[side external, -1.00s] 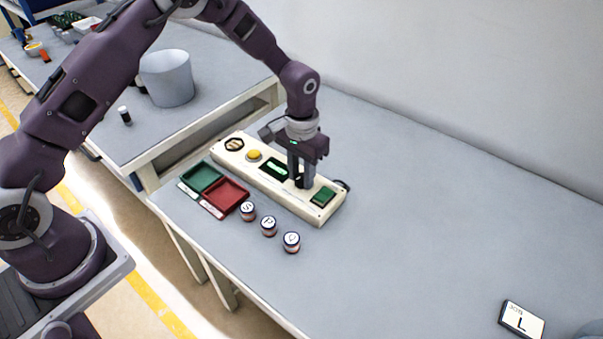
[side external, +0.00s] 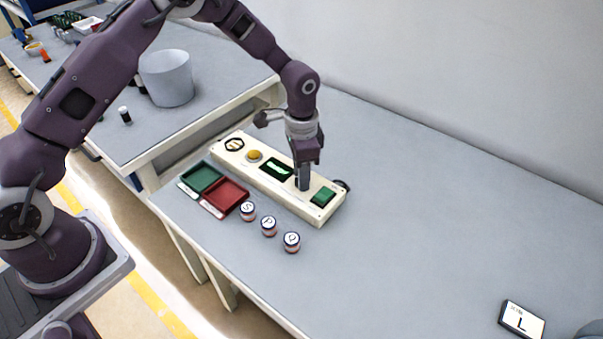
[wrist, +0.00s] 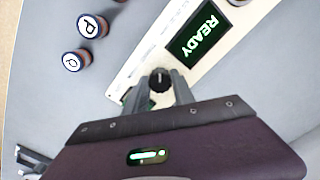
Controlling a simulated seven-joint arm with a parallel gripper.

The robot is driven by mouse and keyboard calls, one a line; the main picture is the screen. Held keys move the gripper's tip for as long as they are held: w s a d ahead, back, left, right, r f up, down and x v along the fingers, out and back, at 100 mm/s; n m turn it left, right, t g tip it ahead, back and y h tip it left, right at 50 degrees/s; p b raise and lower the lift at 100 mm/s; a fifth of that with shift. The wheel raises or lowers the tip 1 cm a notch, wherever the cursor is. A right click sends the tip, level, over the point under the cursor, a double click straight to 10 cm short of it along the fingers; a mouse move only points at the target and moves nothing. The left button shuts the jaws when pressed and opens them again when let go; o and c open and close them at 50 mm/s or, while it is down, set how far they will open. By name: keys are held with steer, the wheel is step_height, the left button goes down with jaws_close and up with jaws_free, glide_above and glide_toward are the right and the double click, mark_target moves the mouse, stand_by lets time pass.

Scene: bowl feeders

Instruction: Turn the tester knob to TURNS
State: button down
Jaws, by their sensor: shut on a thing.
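The tester (side external: 227,165) is a long cream box on the table, with a yellow button (side external: 254,155), a dark display (side external: 277,169) and a green square (side external: 322,196) on its top. In the wrist view the display (wrist: 197,35) reads READY. The black tester knob (wrist: 160,79) shows between my fingertips in the wrist view. My gripper (side external: 303,186) points down onto the tester between display and green square, shut on the knob. In the side view the fingers hide the knob, and its setting cannot be read.
A green tray (side external: 201,177) and a red tray (side external: 227,194) lie beside the tester. Several lettered jars, including P (side external: 269,226), stand in front.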

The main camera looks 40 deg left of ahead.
stand_by(0.4)
steer(key=c, duration=1.1)
jaws_free()
steer(key=shift+o, duration=0.2)
step_height(320, 180, up, 7)
steer(key=shift+r, duration=0.1)
